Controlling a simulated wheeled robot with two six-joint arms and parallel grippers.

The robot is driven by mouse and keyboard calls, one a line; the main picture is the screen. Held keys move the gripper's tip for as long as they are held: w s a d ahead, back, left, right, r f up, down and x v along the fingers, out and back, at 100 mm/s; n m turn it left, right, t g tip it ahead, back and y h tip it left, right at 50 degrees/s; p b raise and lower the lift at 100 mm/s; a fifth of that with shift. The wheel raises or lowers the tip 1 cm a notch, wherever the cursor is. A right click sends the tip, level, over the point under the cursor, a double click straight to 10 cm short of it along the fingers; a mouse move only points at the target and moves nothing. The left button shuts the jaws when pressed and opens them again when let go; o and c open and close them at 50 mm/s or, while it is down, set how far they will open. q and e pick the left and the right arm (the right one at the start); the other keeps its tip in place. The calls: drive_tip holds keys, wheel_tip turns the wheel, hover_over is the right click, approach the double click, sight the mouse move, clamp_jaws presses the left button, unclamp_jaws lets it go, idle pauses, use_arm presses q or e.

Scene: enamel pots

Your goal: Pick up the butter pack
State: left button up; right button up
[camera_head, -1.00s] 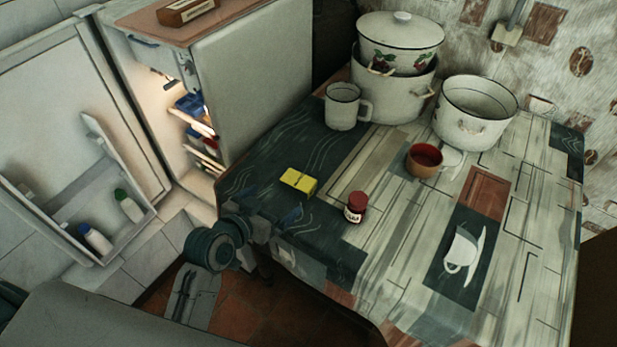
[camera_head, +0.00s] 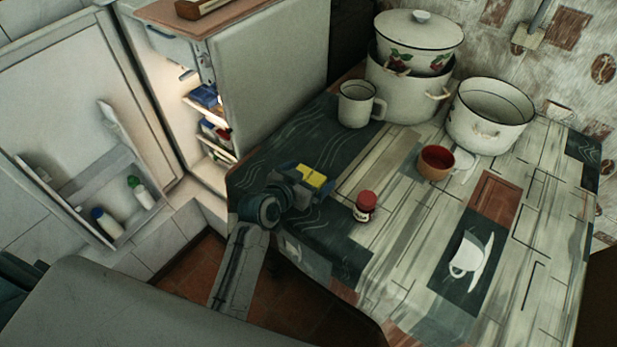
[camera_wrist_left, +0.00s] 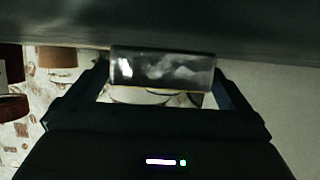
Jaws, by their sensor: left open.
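The butter pack (camera_head: 315,178) is a small yellow block lying on the dark green part of the tablecloth, near the table's left edge. My left gripper (camera_head: 304,183) is open at the pack, low over the table, with its fingers around the pack's near part. In the left wrist view the pack (camera_wrist_left: 162,68) looks dark and glossy with a thin yellow edge. My right gripper is not in view.
A red-lidded jar (camera_head: 365,206) stands right of the pack. A white mug (camera_head: 357,104), stacked pots (camera_head: 404,94), another pot (camera_head: 491,114) and a reddish-brown cup (camera_head: 436,163) stand farther back. The open fridge (camera_head: 270,87) is left of the table.

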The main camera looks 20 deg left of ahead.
use_arm(q)
drive_tip(key=shift+w, duration=0.15)
drive_tip(key=shift+c, duration=0.2)
drive_tip(key=c, duration=1.1)
drive_tip(key=shift+r, duration=0.15)
